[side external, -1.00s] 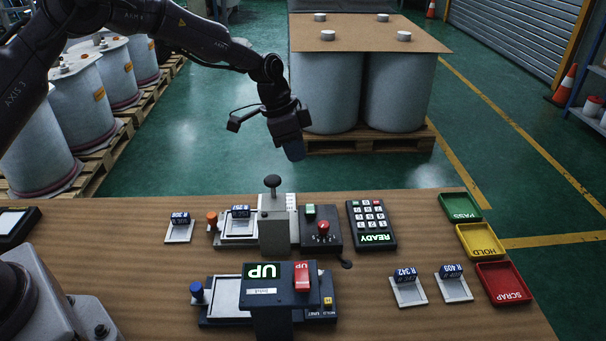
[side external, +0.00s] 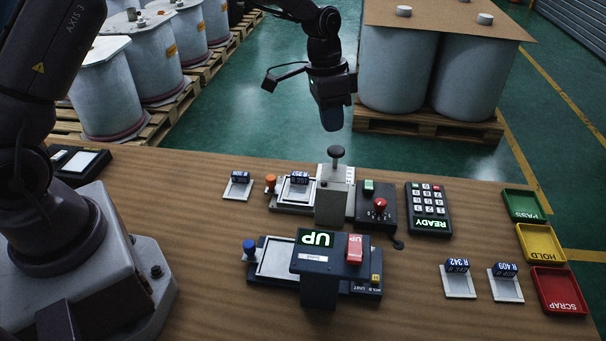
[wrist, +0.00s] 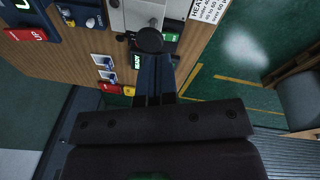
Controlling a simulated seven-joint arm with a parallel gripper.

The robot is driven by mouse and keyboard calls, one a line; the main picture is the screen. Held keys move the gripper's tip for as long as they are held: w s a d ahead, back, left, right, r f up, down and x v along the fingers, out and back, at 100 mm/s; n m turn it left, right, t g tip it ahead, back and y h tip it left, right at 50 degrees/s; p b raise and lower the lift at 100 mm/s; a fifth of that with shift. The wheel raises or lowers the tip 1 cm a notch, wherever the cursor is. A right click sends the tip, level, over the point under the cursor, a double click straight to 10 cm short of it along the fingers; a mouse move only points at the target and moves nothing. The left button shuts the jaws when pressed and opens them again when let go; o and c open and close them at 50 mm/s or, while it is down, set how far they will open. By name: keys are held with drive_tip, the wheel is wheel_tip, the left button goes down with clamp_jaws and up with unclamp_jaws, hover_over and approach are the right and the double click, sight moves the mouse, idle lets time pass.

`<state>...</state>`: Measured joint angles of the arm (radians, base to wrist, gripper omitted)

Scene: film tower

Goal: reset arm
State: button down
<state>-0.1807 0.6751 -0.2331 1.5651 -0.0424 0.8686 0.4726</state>
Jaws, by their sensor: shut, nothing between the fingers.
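My gripper (side external: 332,118) hangs above the far edge of the workbench in the side external view, fingers pointing down and shut, with nothing between them. The black knob (side external: 336,153) of the grey press (side external: 334,197) is just below it in that picture. In the wrist view my gripper (wrist: 154,98) shows as shut dark fingers, with the round black knob (wrist: 149,40) beyond their tips. I cannot tell the exact gap between the tips and the knob.
On the workbench (side external: 200,290) are the UP unit (side external: 318,262), READY keypad (side external: 428,210), red-button box (side external: 377,207) and labelled sample cards (side external: 458,281). PASS (side external: 523,205), HOLD (side external: 540,243) and SCRAP (side external: 558,291) trays stand at right. Drums (side external: 400,80) stand behind.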

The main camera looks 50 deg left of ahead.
drive_tip(key=s+r+n+t, duration=0.1)
drive_tip(key=s+r, duration=0.4)
drive_tip(key=s, duration=0.4)
drive_tip(key=s+a+r+n+t+y, duration=0.1)
drive_tip(key=s+r+n+t, duration=0.1)
drive_tip(key=s+r, duration=0.4)
drive_tip(key=s+a+r+n+t+y, duration=0.1)
drive_tip(key=s+r, duration=0.5)
drive_tip(key=s, duration=0.6)
drive_tip(key=shift+a+n+t, duration=0.2)
drive_tip(key=shift+n+t, duration=0.3)
drive_tip(key=shift+n, duration=0.1)
drive_tip(key=shift+s, duration=0.1)
